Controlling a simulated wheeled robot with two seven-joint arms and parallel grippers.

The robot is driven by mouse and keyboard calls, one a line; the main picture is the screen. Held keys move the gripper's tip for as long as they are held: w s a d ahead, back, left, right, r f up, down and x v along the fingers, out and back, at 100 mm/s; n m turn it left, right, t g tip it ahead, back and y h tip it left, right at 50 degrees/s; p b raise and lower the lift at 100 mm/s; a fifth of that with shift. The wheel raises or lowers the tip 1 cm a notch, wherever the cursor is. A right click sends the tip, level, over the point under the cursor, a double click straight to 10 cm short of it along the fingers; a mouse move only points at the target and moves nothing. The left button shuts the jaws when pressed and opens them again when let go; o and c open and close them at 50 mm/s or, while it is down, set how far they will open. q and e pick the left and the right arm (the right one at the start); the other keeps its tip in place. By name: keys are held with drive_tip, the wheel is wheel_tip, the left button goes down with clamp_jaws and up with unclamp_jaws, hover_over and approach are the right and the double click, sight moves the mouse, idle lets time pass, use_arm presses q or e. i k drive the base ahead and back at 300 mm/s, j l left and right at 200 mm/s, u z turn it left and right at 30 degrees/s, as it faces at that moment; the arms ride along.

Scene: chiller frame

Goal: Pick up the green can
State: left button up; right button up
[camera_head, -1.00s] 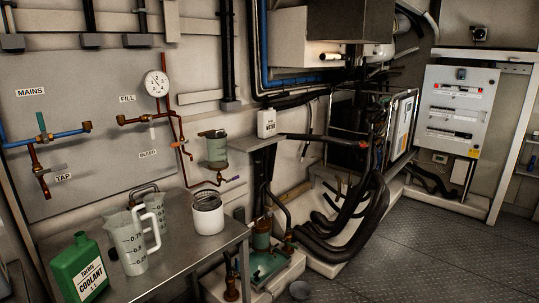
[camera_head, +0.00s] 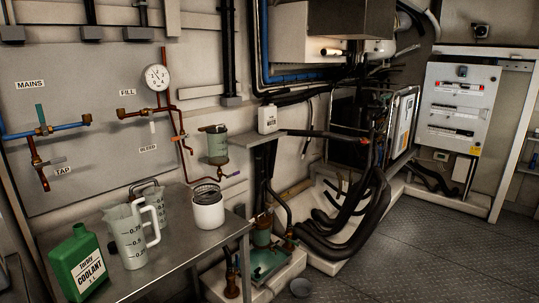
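The green can (camera_head: 80,262) stands upright at the left front of the metal bench, at the lower left of the head view. Neither of my grippers shows in the head view.
On the metal bench (camera_head: 180,251), two clear measuring jugs (camera_head: 132,238) and (camera_head: 158,200) stand right of the can, close to it. A white open-topped pot (camera_head: 208,210) stands farther right. A wall panel (camera_head: 85,100) with pipes and valves rises behind.

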sight(79, 265)
drive_tip(key=j+u, duration=0.15)
drive_tip(key=u, duration=0.2)
drive_tip(key=j+u, duration=0.15)
drive_tip(key=u, duration=0.25)
drive_tip(key=j+u, duration=0.1)
drive_tip(key=u, duration=0.25)
